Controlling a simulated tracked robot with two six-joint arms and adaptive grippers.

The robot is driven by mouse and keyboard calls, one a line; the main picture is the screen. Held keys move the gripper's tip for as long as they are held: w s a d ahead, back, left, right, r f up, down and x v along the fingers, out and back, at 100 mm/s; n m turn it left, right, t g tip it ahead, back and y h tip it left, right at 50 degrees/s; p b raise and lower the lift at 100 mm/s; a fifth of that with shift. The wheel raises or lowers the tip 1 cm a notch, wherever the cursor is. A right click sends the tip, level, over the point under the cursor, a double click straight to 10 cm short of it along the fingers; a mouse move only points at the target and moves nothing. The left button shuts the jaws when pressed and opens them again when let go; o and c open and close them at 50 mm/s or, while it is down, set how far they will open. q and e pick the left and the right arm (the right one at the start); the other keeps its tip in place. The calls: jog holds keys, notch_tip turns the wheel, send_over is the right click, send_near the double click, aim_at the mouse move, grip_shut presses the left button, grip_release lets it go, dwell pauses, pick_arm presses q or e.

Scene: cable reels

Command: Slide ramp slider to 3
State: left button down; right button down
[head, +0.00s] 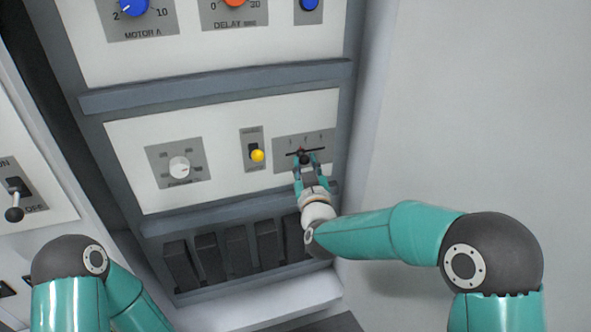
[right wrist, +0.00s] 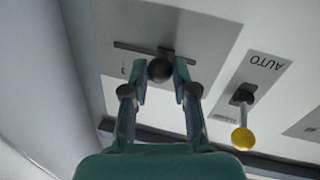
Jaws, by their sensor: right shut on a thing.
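The ramp slider is a dark ball knob (right wrist: 160,69) on a thin horizontal slot, set in a grey plate (head: 283,164) at the right end of the middle white panel. In the head view the knob (head: 304,157) sits near the middle of the slot. Small marks above the slot are too small to read. My right gripper (head: 305,163) is shut on the knob, with a fingertip on each side of it, as the right wrist view also shows (right wrist: 161,76). My left gripper is out of view; only part of my left arm shows at the lower left.
A yellow-tipped toggle (head: 257,156) stands just left of the slider plate. A white rotary knob (head: 179,167) is further left. Grey rails (head: 215,86) run above and below the panel. Dark rockers (head: 237,245) lie below. A plain wall (head: 480,110) is on the right.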

jog(key=d, duration=0.1)
jog(key=w+d+b, duration=0.1)
jog(key=d, duration=0.3)
jog(key=shift+w+d, duration=0.15)
jog(key=shift+w, duration=0.2)
jog(key=shift+d+r, duration=0.1)
jog(key=shift+d, duration=0.05)
jog(key=c, duration=0.9)
grip_release()
jog(key=shift+w+d, duration=0.1)
jog(key=s+d, duration=0.1)
jog(key=s, duration=1.1)
jog(key=shift+d, duration=0.15)
